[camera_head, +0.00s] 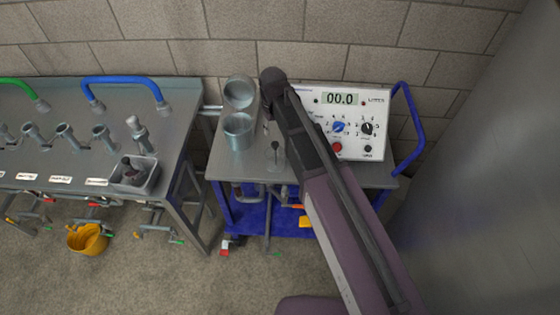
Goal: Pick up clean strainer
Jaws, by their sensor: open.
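Two metal cylindrical vessels stand on the trolley top (228,165): a rear one (239,94) and a front one (239,133). A small thin-stemmed metal item (276,155) stands to the right of the front vessel. I cannot tell which of these is the clean strainer. My arm reaches in from the lower right over the trolley. My gripper (267,127) is small in the picture and partly hidden by my arm, just right of the front vessel. It is open, and I see nothing held in it.
A white control box (345,97) with a display reading 00.0 stands at the trolley's back right. A blue handle (409,130) is beside it. A steel bench (80,150) with several metal fittings and a small grey tub (148,187) is at left. A yellow bucket (88,240) is below.

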